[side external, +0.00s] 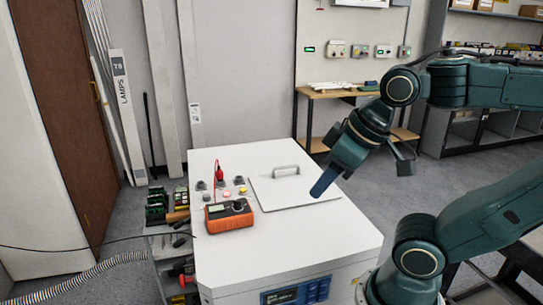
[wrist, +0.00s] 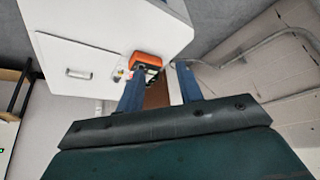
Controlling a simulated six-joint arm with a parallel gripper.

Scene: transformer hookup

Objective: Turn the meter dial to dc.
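The orange meter (side external: 229,222) lies on the white cabinet top (side external: 290,240), toward its left edge. Its dark face carries a small display and a round dial (side external: 239,205); the dial's setting is too small to read. My gripper (side external: 322,184) hangs in the air above the right part of the cabinet top, well to the right of the meter and apart from it. In the wrist view, the two blue fingers (wrist: 158,84) are spread with nothing between them. The meter (wrist: 148,58) shows there beyond the fingertips, its dial partly hidden or too small to tell.
A red probe (side external: 219,172) stands upright behind the meter, among several coloured terminals (side external: 228,194). A raised panel (side external: 312,192) with a metal handle (side external: 286,170) lies on the cabinet to the right of the terminals. The cabinet top in front of the meter is clear.

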